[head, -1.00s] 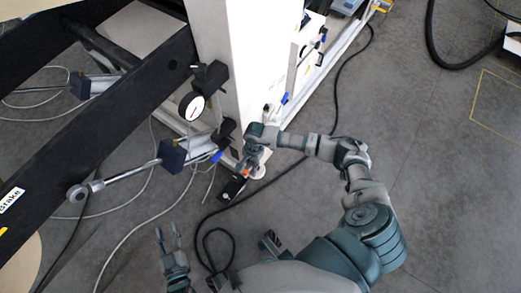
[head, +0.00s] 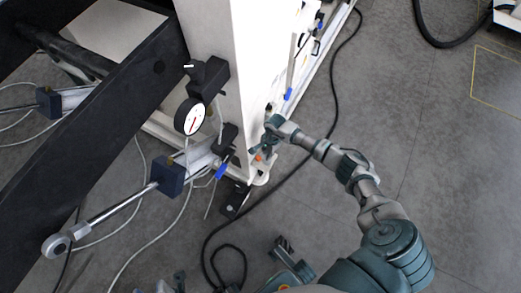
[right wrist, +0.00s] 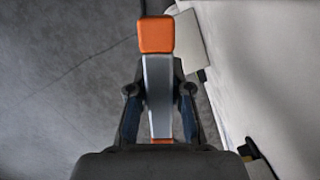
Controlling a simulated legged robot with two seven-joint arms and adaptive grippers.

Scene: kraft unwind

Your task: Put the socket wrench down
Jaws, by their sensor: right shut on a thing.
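My right gripper (head: 265,146) is shut on the socket wrench beside the foot of the white machine column. In the right wrist view the wrench (right wrist: 158,85) is a grey bar with an orange block at its far end, standing out between the two dark fingers (right wrist: 158,110). In the head view only a small orange part of the wrench (head: 259,157) shows; the gripper hides the rest. I cannot tell whether the wrench touches anything. My left gripper (head: 170,284) is at the bottom edge, mostly cut off; its visible fingertips are apart and hold nothing I can see.
The white column (head: 220,70) stands close to my right gripper. A round dial gauge (head: 190,117), a blue-block cylinder (head: 169,176) and a black beam (head: 95,130) are to the left. A black cable (head: 270,195) crosses the floor. Grey floor (head: 420,150) is open on the right.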

